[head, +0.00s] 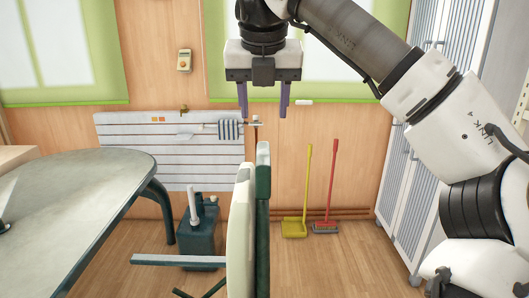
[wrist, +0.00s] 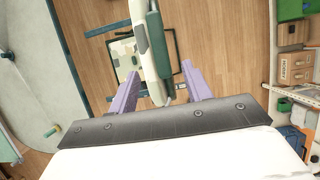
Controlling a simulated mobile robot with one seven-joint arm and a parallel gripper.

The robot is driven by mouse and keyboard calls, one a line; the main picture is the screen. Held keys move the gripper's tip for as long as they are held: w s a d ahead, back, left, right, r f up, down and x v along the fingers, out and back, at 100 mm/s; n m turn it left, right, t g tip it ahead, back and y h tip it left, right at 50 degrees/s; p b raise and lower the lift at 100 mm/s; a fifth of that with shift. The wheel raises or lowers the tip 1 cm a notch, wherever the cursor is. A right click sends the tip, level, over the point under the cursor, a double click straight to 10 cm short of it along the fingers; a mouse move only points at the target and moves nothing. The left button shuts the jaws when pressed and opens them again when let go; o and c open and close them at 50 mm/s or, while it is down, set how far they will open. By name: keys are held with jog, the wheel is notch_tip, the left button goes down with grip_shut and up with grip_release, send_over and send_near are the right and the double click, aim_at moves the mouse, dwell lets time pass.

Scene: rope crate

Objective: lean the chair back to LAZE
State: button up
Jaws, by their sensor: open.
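The chair stands in front of me in the head view, its tall backrest (head: 241,230) seen nearly edge-on, cream on the left side and dark green on the right. A grey-blue armrest (head: 180,261) reaches left from it. In the wrist view the backrest (wrist: 150,45) runs down from the top edge, with its lower end between the fingers. My gripper (head: 264,112) is open, pointing down above the top of the backrest. Its two purple fingers also show in the wrist view (wrist: 163,85), one on each side of the backrest. I cannot tell whether either finger touches it.
A grey-topped table (head: 75,205) stands close on the left. A green bin-like object (head: 197,240) stands behind the armrest. A yellow dustpan (head: 294,227) and a red-handled brush (head: 327,227) lean by the back wall. Tall cabinets (head: 425,150) stand right. Floor right of the chair is clear.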

aim_at(263, 152)
jog(key=p+x, duration=0.1)
jog(key=x, duration=1.1)
jog(key=shift+f, duration=0.35)
jog(key=shift+c, duration=0.4)
grip_shut()
